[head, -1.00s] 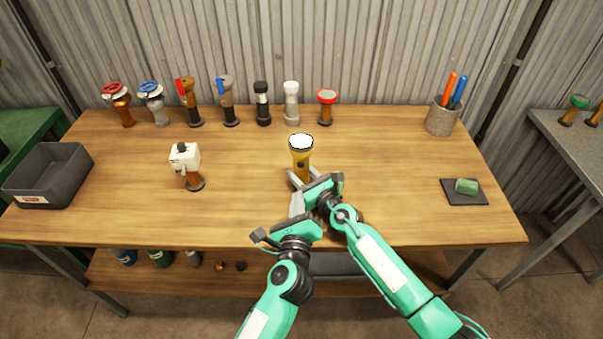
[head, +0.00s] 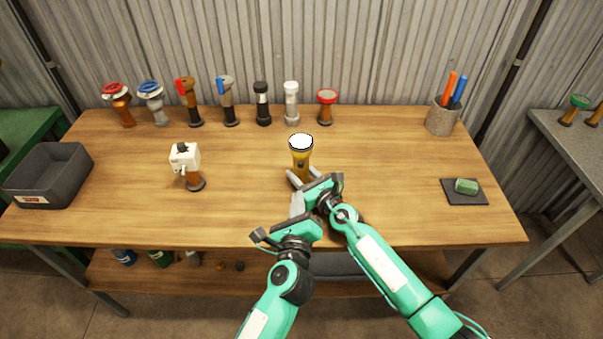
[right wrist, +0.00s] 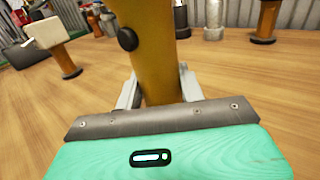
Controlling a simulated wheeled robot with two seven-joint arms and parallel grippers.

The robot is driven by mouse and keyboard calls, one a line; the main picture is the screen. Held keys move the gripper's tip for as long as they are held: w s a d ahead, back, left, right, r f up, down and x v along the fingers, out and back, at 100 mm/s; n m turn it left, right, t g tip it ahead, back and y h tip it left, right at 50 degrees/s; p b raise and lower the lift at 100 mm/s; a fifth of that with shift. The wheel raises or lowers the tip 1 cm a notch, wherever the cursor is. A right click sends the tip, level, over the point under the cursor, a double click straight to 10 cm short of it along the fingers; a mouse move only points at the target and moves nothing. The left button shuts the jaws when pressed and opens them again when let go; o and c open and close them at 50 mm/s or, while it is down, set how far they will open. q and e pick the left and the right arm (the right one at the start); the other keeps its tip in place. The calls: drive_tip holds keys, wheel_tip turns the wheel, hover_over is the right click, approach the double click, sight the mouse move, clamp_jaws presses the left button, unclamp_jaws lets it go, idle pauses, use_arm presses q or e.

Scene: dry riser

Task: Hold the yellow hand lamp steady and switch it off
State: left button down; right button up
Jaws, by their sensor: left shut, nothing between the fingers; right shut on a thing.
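The yellow hand lamp (head: 301,159) stands upright in the middle of the bench, its round lens on top bright white. A small dark button sits on its side. In the right wrist view the lamp's body (right wrist: 157,60) fills the middle, with a round black button (right wrist: 128,39) on its left side. My right gripper (head: 302,181) is shut around the lower body of the lamp, one finger on each side. My left gripper (head: 297,203) is shut and empty, just in front of the lamp and close beside the right gripper. The lamp's base is hidden.
A row of valves and fittings, including a red-topped one (head: 326,106), stands along the back wall. A white-headed fitting (head: 186,165) stands left of the lamp. A grey bin (head: 70,190) is far left; a pen cup (head: 440,119) and dark pad (head: 458,198) are right.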

sight(300, 166)
use_arm(q)
drive_tip(key=w+n, duration=0.6)
drive_tip(key=n, duration=0.4)
drive_tip(key=shift+d, duration=0.15)
idle(0.5)
drive_tip(key=shift+w, duration=0.2)
idle(0.7)
drive_tip(key=shift+w+d, duration=0.1)
drive_tip(key=shift+w, duration=1)
